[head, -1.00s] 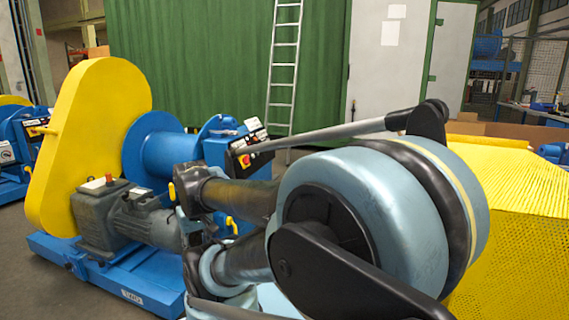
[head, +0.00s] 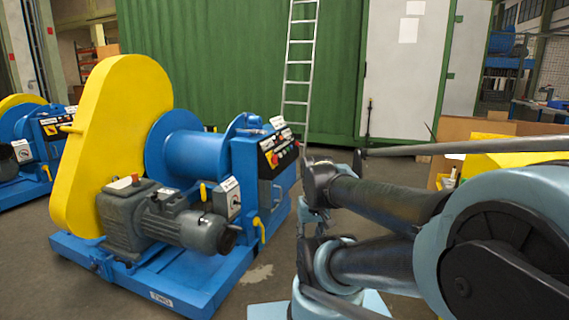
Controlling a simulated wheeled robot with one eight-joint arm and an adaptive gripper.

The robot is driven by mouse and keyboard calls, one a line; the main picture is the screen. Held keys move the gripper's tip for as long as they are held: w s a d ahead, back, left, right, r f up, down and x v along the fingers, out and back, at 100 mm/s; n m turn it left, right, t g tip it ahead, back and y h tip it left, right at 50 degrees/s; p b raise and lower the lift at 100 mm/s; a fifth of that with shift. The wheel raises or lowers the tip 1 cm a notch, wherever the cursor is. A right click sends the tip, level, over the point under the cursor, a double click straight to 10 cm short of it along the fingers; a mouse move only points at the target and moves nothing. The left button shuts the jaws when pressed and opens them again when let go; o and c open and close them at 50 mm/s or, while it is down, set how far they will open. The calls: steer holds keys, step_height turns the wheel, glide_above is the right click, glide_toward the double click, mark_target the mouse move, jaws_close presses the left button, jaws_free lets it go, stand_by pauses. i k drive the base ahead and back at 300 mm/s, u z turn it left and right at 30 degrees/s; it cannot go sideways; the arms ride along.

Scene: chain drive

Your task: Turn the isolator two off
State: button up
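The machine whose base plate (head: 160,298) seems to read "TWO" stands left of centre. Its isolator is a small grey box (head: 227,198) with a pale face and a dark round knob, beside the grey motor (head: 185,222). A yellow handle stands just left of the box. The knob's exact position is too small to read. My arm's dark links and blue joints fill the right side, apart from the isolator in the picture. I cannot make out my gripper's fingers in this view.
A sloping control panel (head: 278,146) with a red knob and several buttons sits on the same machine. A yellow guard (head: 105,135) covers its left side. A similar machine (head: 40,135) stands at the far left. A ladder (head: 299,75) leans against a green wall.

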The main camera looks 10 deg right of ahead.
mark_target(275, 159)
steer(key=z, duration=0.7)
steer(key=i, duration=1.1)
steer(key=u, duration=0.9)
